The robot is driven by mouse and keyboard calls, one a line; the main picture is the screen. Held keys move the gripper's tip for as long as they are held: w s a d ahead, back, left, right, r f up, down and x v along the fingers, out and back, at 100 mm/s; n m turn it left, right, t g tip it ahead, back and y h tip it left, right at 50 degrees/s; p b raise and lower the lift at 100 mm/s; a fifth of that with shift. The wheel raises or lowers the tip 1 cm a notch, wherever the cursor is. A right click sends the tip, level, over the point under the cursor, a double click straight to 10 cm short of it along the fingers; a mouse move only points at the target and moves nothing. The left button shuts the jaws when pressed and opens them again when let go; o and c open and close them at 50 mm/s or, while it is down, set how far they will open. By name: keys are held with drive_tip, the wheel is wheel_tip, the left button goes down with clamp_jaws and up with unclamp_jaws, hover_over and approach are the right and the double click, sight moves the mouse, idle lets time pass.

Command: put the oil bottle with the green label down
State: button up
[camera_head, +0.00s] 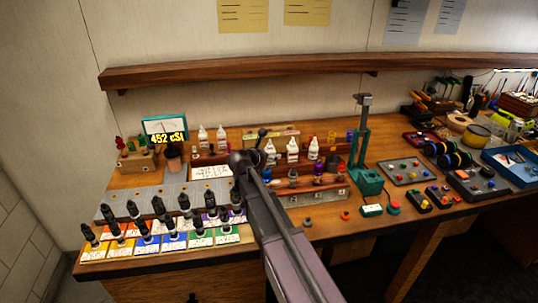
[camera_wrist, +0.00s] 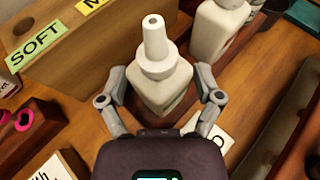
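A white bottle with a pale conical nozzle stands between the fingers of my gripper (camera_wrist: 160,88), and it fills the middle of the wrist view (camera_wrist: 160,68). The fingers close in on both sides of its body, with the nozzle pointing up. Its label faces away or is hidden, so I cannot see a green one. In the head view my gripper (camera_head: 260,150) is over the wooden rack at the middle of the bench, and the white bottle (camera_head: 270,151) shows just beside it. Whether its base touches the wood is hidden.
Two white bottles (camera_head: 292,150) (camera_head: 313,149) stand to the right on the rack; two more (camera_head: 203,136) (camera_head: 221,136) stand behind left. A wooden block with a green SOFT label (camera_wrist: 38,42) is close by. A green press (camera_head: 361,150) stands right. Black shock absorbers line the front left.

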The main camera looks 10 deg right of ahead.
drive_tip(key=shift+r, duration=0.15)
idle(0.4)
drive_tip(key=shift+s+a+r, duration=0.1)
drive_tip(key=p+v, duration=0.5)
drive_tip(key=v, duration=0.6)
drive_tip(key=shift+s+a, duration=0.25)
drive_tip(key=shift+r, duration=0.15)
